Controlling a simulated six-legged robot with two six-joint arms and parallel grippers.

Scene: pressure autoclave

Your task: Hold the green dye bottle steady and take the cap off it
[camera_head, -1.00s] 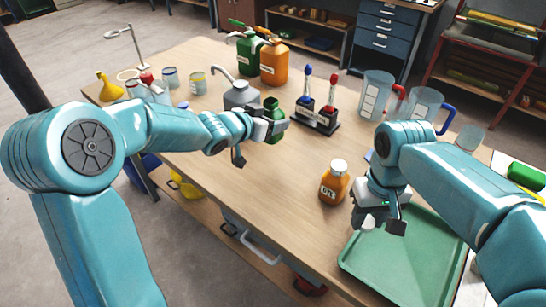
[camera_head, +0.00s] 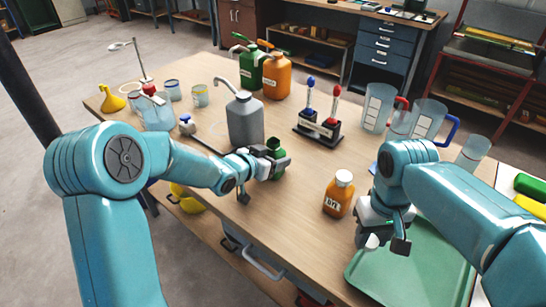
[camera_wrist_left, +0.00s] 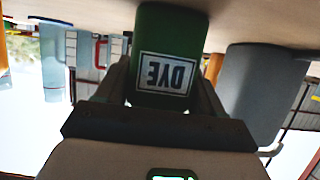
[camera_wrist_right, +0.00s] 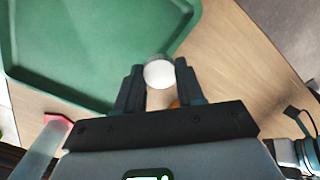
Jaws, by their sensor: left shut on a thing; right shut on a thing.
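The green dye bottle (camera_head: 276,158) is in my left gripper (camera_head: 272,168), at the near middle of the table in the head view. Its neck looks bare, with no cap on it. In the left wrist view its DYE label (camera_wrist_left: 166,73) shows between the fingers. Whether its base touches the table is unclear. My right gripper (camera_head: 386,242) is shut on a white cap (camera_head: 372,241), near the left edge of the green tray and apart from the bottle. The cap also shows between the fingertips in the right wrist view (camera_wrist_right: 158,73).
An orange dye bottle (camera_head: 338,197) with a white cap stands between my grippers. The green tray (camera_head: 425,262) lies at right. A grey spouted container (camera_head: 245,122) stands just behind the green bottle. A stand with blue and red tools (camera_head: 317,128) and clear jugs (camera_head: 378,107) are farther back.

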